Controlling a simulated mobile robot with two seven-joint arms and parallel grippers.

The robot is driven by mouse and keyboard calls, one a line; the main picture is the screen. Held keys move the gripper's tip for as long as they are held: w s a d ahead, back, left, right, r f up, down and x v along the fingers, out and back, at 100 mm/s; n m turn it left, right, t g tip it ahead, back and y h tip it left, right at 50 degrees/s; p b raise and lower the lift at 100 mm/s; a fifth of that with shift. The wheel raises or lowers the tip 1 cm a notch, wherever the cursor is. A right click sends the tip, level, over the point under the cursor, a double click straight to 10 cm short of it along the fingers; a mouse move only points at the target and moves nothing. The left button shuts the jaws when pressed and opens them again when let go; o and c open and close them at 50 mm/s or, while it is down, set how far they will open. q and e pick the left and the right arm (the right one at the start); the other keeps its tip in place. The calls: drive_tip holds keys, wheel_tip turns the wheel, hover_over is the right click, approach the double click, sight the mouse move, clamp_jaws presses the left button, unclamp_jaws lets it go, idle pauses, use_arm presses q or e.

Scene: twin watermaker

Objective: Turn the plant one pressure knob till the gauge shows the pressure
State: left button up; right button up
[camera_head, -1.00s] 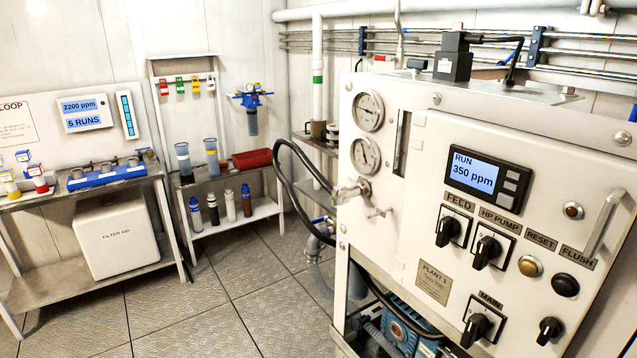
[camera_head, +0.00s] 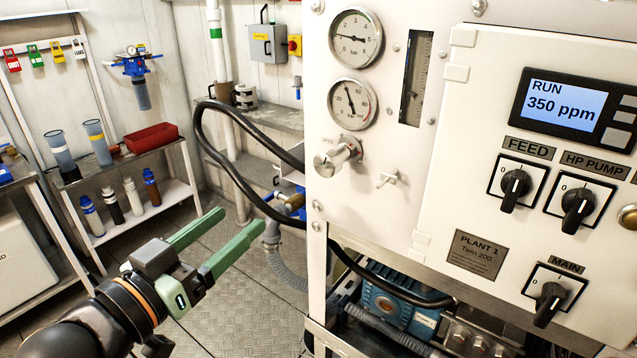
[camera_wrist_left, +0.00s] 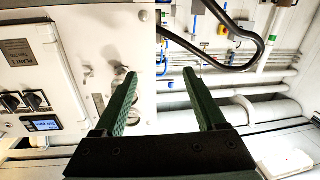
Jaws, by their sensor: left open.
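The plant one panel carries a silver pressure knob (camera_head: 338,157) below two round gauges. The upper gauge (camera_head: 355,37) has a low scale up to about 6. The lower gauge (camera_head: 352,103) reads to about 80, its needle pointing up and slightly left, near the middle of the scale. My left gripper (camera_head: 236,228) is open and empty, to the left of and below the knob, apart from it. In the left wrist view, the open green fingers (camera_wrist_left: 162,95) point toward the panel's edge, with the knob (camera_wrist_left: 121,72) near the left finger. My right gripper is out of view.
A black hose (camera_head: 205,140) loops left of the panel. A small T-handle valve (camera_head: 387,180) sits right of the knob. Switches (camera_head: 514,188) and a 350 ppm display (camera_head: 567,105) are further right. A shelf with bottles (camera_head: 150,187) stands behind at left.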

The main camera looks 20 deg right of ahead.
sight(323, 167)
use_arm(q)
drive_tip(key=s+d+r+m+g+h+b, duration=0.2)
drive_tip(key=s+d+r+m, duration=0.15)
drive_tip(key=s+r, duration=0.3)
drive_tip(key=p+x, duration=0.1)
drive_tip(key=x, duration=1)
drive_tip(key=shift+w+f, duration=0.15)
drive_tip(key=shift+w, duration=0.25)
clamp_jaws()
